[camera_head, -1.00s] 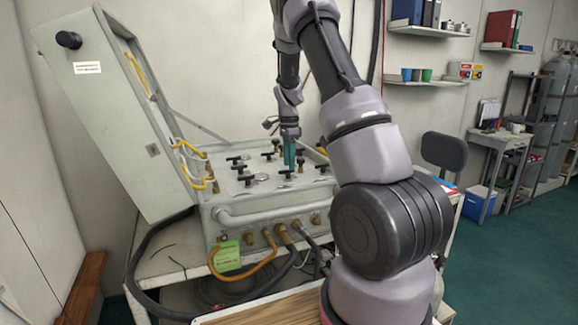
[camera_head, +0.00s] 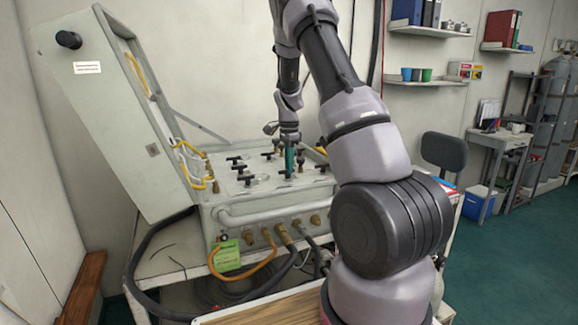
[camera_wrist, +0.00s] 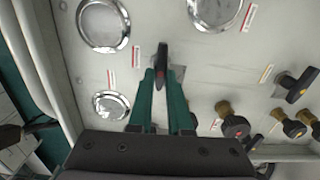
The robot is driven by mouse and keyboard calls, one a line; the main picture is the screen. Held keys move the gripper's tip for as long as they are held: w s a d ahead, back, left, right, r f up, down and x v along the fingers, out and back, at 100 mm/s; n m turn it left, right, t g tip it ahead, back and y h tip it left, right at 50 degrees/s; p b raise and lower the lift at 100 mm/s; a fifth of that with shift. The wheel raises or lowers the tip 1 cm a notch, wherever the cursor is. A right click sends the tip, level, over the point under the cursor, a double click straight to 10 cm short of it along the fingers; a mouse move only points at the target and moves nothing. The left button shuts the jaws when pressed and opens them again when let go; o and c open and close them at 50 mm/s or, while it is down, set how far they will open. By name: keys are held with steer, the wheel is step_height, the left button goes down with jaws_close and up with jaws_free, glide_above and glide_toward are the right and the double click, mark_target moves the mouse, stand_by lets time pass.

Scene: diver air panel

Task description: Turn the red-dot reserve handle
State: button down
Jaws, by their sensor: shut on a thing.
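My gripper (camera_wrist: 160,88) has teal fingers, closed on a black handle (camera_wrist: 161,54) on the panel face. The handle's bar sticks out past the fingertips, roughly in line with them. A small reddish mark shows between the fingers, too small to make out as a dot. In the head view my gripper (camera_head: 289,160) points down among the handles of the grey air panel (camera_head: 232,200). The held handle cannot be made out there behind the fingers.
In the wrist view, round gauges (camera_wrist: 104,24) lie beyond and beside the fingers. Another black handle (camera_wrist: 296,84) and brass fittings (camera_wrist: 284,116) stand to the right. In the head view, the open lid (camera_head: 110,120) rises at left and hoses (camera_head: 245,272) hang at the front.

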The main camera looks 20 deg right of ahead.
steer(key=n, duration=0.4)
steer(key=shift+w, duration=0.1)
steer(key=n, duration=0.4)
steer(key=shift+w+r+n, duration=0.1)
steer(key=shift+n, duration=0.2)
steer(key=n, duration=0.4)
steer(key=shift+a+n, duration=0.1)
steer(key=shift+n, duration=2)
steer(key=c, duration=0.8)
jaws_free()
steer(key=shift+a, duration=0.1)
steer(key=shift+c, duration=0.2)
steer(key=shift+r, duration=0.1)
